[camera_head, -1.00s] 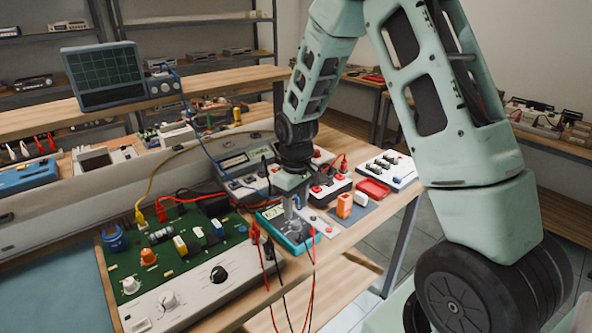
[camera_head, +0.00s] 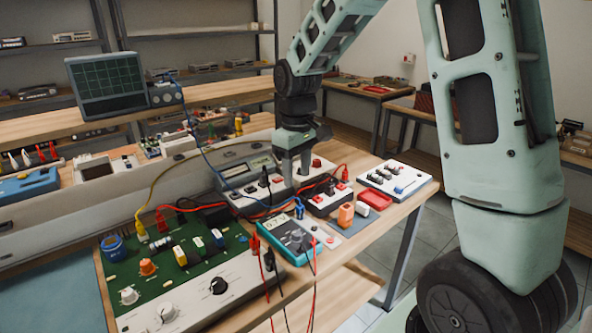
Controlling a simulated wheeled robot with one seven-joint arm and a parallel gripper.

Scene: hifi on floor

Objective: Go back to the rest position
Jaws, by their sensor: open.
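My gripper (camera_head: 296,172) points down above the workbench (camera_head: 385,222), near its right end. It is open, and I see nothing held in it. It hangs in front of the grey bench instrument (camera_head: 238,172) and just behind the teal multimeter (camera_head: 283,238). The gap between the fingers is small in this view, and I cannot tell how high the tips are above the bench. My arm rises from the gripper to the top edge and comes down at the right.
A green circuit board (camera_head: 180,252) with knobs lies front left. Red and black leads (camera_head: 313,275) hang over the front edge. A white switch box (camera_head: 394,180), a red tray (camera_head: 374,200) and an orange part (camera_head: 345,215) are to the right. An oscilloscope (camera_head: 105,83) stands behind.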

